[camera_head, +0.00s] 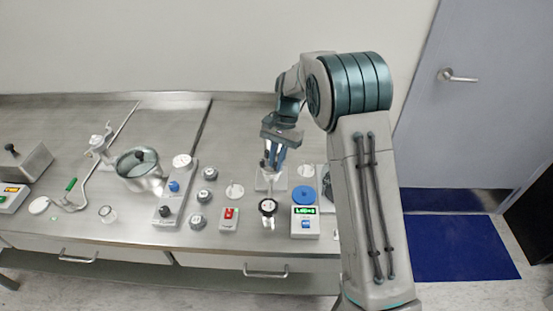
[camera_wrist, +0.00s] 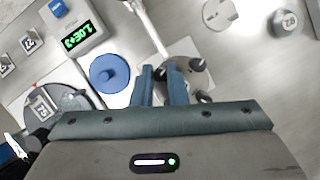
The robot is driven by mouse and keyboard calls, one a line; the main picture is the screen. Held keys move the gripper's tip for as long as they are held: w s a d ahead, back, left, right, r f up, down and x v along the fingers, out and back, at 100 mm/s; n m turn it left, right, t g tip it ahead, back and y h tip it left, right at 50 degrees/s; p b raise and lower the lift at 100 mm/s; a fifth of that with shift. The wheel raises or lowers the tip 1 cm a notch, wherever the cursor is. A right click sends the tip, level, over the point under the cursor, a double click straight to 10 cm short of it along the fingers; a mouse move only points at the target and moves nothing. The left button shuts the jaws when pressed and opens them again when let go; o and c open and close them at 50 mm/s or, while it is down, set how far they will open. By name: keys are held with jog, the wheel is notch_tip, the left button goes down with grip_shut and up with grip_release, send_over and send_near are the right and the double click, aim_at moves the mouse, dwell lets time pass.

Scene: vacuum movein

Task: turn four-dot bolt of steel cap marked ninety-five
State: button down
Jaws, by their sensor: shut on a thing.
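My gripper (camera_head: 270,166) points down at the middle right of the bench, over a pale square plate (camera_head: 263,184). The plate (camera_wrist: 208,77) lies beyond the fingertips and carries dark knobs. A round grey cap-like thing (camera_wrist: 65,97) with a numbered label sits at left in the wrist view, partly covered by my gripper. I cannot read its number surely, nor make out dots on any bolt.
A blue disc (camera_head: 303,195) and a box with a green display (camera_head: 305,222) stand right of the plate. A steel cup (camera_head: 143,180) is further left.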

jog(key=shift+m, duration=0.4)
jog(key=c, duration=1.4)
grip_release()
jog(key=shift+d+r, duration=0.1)
jog(key=shift+c, duration=0.2)
